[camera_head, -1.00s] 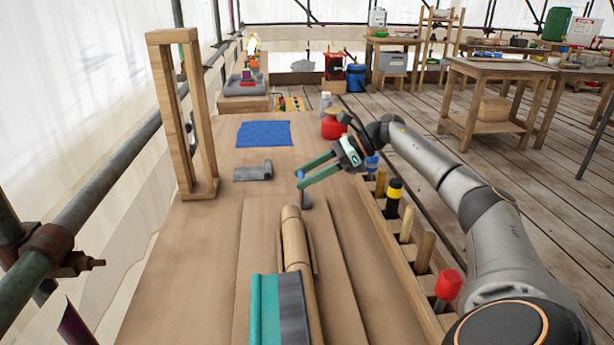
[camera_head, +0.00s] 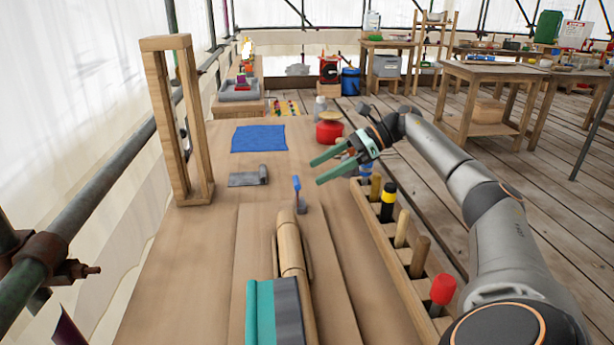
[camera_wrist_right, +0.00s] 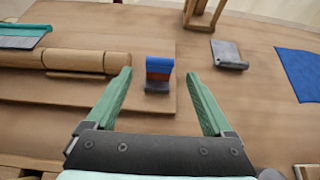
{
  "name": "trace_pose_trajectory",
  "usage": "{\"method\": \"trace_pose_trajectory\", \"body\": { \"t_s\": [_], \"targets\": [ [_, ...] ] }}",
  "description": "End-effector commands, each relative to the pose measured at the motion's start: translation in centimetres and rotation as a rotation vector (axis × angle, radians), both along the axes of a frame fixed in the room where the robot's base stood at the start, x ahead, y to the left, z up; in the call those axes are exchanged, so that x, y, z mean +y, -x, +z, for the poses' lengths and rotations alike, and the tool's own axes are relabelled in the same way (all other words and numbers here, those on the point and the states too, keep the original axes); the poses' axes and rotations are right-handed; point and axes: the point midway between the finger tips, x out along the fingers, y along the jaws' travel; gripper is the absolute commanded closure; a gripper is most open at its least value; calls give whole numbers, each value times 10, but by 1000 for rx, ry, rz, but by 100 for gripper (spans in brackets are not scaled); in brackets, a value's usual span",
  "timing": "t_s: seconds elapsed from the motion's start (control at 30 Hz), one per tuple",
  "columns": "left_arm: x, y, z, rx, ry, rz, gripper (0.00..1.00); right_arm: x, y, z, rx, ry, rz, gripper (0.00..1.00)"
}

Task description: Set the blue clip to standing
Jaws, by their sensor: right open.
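The blue clip (camera_head: 296,185) stands up on a small grey base (camera_head: 301,206) at the far end of the wooden spindle (camera_head: 290,245). In the right wrist view the clip (camera_wrist_right: 159,66) shows a blue top edge, an orange-brown face and the grey base (camera_wrist_right: 157,87) below. My right gripper (camera_head: 316,171) is open and empty, to the right of the clip and apart from it. In the right wrist view the clip lies beyond and between the open fingertips (camera_wrist_right: 160,72). My left gripper is not in view.
A wooden frame (camera_head: 180,120), a grey piece (camera_head: 248,177) and a blue cloth (camera_head: 259,138) are at left. A tool rack (camera_head: 400,265) lines the right edge; a red pot (camera_head: 329,132) stands behind my gripper.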

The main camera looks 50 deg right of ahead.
Motion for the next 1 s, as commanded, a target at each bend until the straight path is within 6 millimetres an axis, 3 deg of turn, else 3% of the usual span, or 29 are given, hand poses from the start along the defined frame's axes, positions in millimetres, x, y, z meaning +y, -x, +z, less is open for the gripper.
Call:
{"method": "trace_pose_trajectory", "body": {
  "t_s": [0.1, 0.33, 1.0],
  "targets": [
    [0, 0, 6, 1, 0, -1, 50, -19, 15, 18, -4, 0, -5, 14],
    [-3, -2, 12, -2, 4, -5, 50, -40, 33, 32, -2, -1, -2, 14],
    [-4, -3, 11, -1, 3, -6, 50, -45, 38, 34, 0, 0, 1, 14]
  ]
}}
